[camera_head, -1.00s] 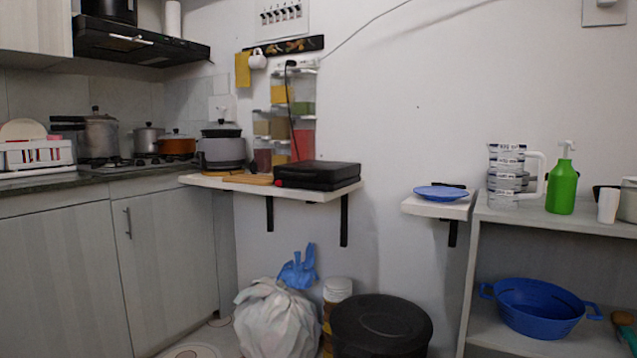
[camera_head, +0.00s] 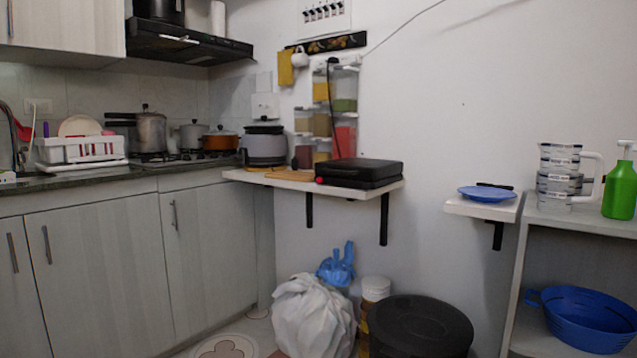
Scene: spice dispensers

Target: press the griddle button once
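A black griddle (camera_head: 360,171) with its lid shut sits on a narrow white wall shelf (camera_head: 395,187) in the middle of the head view. A small red spot (camera_head: 320,180) shows low at its left front corner; it may be the button, but it is too small to tell. Neither of my grippers shows in the view.
A wooden board (camera_head: 290,175) and a grey cooker (camera_head: 265,147) stand left of the griddle. Spice dispensers (camera_head: 345,105) hang on the wall behind. A white bag (camera_head: 313,315) and a black-lidded bin (camera_head: 420,322) stand on the floor below. A blue plate (camera_head: 486,194) lies on a shelf to the right.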

